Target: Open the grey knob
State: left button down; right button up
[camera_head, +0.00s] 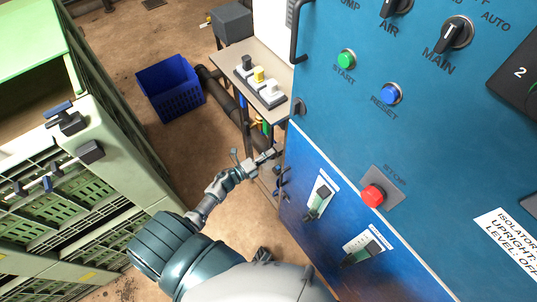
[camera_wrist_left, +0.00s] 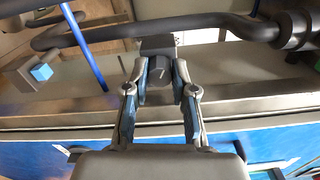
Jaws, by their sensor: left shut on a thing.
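The grey knob (camera_wrist_left: 158,68) is a dark, blocky piece in the middle of the left wrist view. The fingers of my left gripper (camera_wrist_left: 160,80) stand on both sides of it and are shut on it. In the head view my left gripper (camera_head: 264,158) reaches past the left edge of the blue cabinet, below the small table. The knob cannot be made out there. My right gripper does not show.
The blue cabinet (camera_head: 420,115) with buttons, switches and levers stands close on the right. A small table (camera_head: 233,54) carries a block of knobs. Dark pipes (camera_wrist_left: 190,22) run behind the knob. A blue crate (camera_head: 170,88) and green crates (camera_head: 60,200) stand left.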

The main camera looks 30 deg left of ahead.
pick_arm(q)
jog(key=shift+a+f+n+p, duration=0.1)
jog(key=shift+n+p, duration=0.7)
jog(key=shift+n, duration=1.9)
jog(key=shift+a+f+n+p, duration=0.1)
jog(key=shift+n+p, duration=0.65)
jog(key=shift+n, duration=1.95)
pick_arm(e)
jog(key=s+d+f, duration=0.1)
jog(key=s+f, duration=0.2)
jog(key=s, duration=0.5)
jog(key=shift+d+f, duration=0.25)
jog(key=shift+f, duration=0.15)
pick_arm(q)
jog(key=shift+s, duration=0.1)
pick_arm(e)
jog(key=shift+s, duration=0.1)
pick_arm(q)
jog(key=shift+f, duration=0.1)
jog(key=c, duration=0.9)
grip_release()
jog(key=shift+c, duration=0.2)
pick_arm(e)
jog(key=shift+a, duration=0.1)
pick_arm(q)
jog(key=shift+a, duration=0.1)
